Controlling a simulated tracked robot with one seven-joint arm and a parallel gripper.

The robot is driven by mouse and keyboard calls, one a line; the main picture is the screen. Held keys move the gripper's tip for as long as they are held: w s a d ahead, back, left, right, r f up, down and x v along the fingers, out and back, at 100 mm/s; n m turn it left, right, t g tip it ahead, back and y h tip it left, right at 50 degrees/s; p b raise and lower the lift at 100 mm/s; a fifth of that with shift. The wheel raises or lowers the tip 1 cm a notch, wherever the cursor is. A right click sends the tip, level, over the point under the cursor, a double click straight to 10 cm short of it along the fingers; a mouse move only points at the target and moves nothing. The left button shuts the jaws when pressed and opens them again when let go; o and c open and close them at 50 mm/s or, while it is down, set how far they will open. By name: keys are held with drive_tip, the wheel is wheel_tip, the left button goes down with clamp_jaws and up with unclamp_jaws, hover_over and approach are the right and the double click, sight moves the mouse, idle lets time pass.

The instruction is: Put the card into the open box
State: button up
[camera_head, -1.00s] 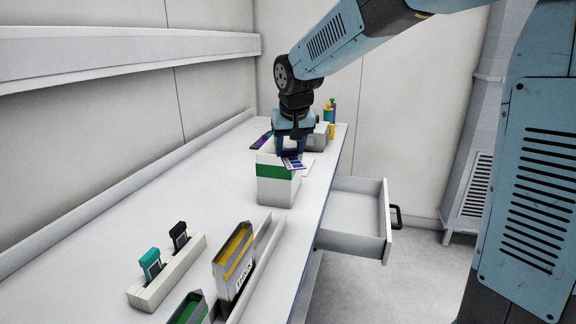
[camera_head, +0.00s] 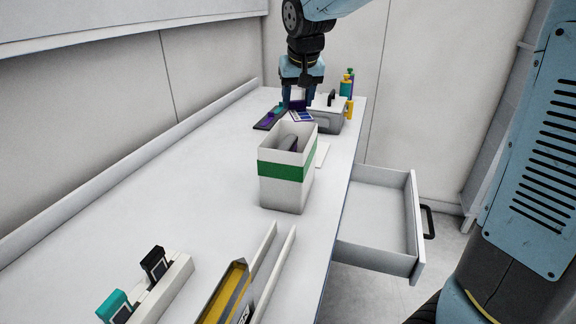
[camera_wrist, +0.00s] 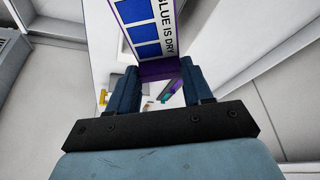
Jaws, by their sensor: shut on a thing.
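The card (camera_head: 301,116), white with blue squares and a purple edge, is held between the fingers of my gripper (camera_head: 299,98). In the wrist view the card (camera_wrist: 145,30) reads "BLUE IS DRY" and sticks out from between the fingers (camera_wrist: 160,85). The open box (camera_head: 284,190) is tall and white with a green band and stands upright on the bench. In the head view, my gripper and the card appear just beyond the box's far rim. A dark item (camera_head: 290,145) shows inside the box; its shape is partly hidden.
A grey device (camera_head: 328,118) and coloured bottles (camera_head: 349,90) stand behind the box. An open drawer (camera_head: 375,240) juts out at right. Holders with teal and black items (camera_head: 155,262) stand in front. The bench left of the box is clear.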

sight(297, 111)
drive_tip(key=shift+d+f, duration=0.15)
drive_tip(key=shift+f, duration=0.1)
drive_tip(key=shift+s+a+f, duration=0.1)
drive_tip(key=shift+a+f, duration=0.05)
drive_tip(key=shift+f, duration=1.2)
drive_tip(key=shift+s+a+f, duration=0.1)
drive_tip(key=shift+a+f, duration=0.05)
drive_tip(key=shift+f, duration=1.15)
drive_tip(key=o, duration=1.2)
drive_tip(key=v, duration=1.3)
drive_tip(key=shift+s+r, duration=0.1)
drive_tip(key=shift+r, duration=0.25)
